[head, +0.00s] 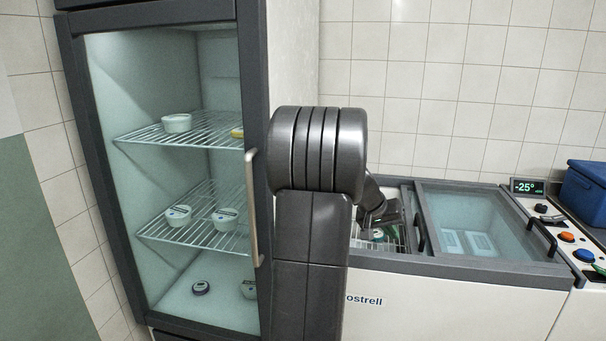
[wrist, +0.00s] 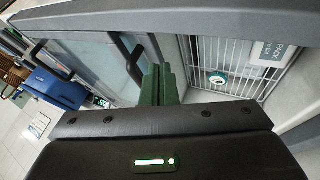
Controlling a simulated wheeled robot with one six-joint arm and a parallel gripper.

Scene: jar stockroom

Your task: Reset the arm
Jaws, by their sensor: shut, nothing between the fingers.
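My arm stands in the middle of the head view, bent over the chest freezer (head: 455,312). My gripper (wrist: 160,86) shows in the wrist view as two green fingers pressed together with nothing between them. In the head view its end is mostly behind my arm, over the open left part of the freezer. Below the fingers and to the right in the wrist view, a white wire basket (wrist: 238,62) holds a small jar with a teal lid (wrist: 217,78). The fingers are apart from the jar. The gripper is beside a black lid handle (wrist: 133,60).
A tall glass-door fridge (head: 250,75) with several jars on its shelves stands at left, its door shut. The freezer's right half is under a glass lid (head: 490,222). A -25° display (head: 527,187), a button panel and a blue bin (head: 588,190) are at right.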

